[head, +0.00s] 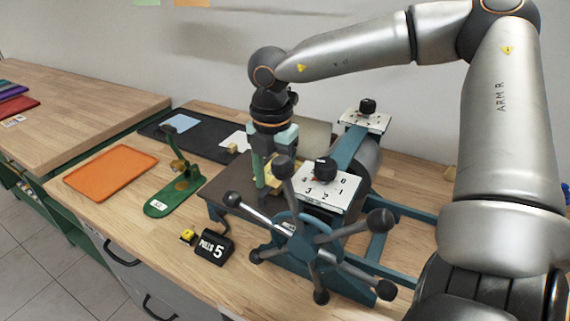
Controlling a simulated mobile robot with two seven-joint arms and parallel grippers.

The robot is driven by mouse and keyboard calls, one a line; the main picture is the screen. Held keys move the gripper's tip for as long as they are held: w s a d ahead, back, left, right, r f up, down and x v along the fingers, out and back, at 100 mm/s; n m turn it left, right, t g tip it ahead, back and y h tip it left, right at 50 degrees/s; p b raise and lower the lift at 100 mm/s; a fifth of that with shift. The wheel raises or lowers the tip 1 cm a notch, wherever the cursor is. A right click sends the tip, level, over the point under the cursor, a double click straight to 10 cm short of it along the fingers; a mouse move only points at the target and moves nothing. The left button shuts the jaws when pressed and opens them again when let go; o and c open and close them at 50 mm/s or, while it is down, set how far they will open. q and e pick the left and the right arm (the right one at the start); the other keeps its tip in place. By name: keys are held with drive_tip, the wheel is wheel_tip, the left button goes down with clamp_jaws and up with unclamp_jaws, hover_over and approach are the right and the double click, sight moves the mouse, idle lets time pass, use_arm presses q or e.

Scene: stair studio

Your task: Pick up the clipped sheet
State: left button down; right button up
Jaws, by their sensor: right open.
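My right gripper (266,188) points down over the dark press bed (228,190), in front of the press roller. Its green fingers are apart. A yellow piece (271,170) shows beside and partly behind the fingers; I cannot tell whether it lies between them or is the clip of a sheet. A white sheet (235,139) lies on the black mat behind, with a small wooden block (232,148) at its near edge. The gripper partly hides this area. A pale upright panel (314,135) stands behind the gripper. My left gripper is not in view.
The press has a spoked handwheel (302,232) and two numbered dials (326,186). A blue sheet (180,123) lies on the black mat (207,142).

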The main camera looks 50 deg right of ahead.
drive_tip(key=shift+c, duration=0.4)
clamp_jaws()
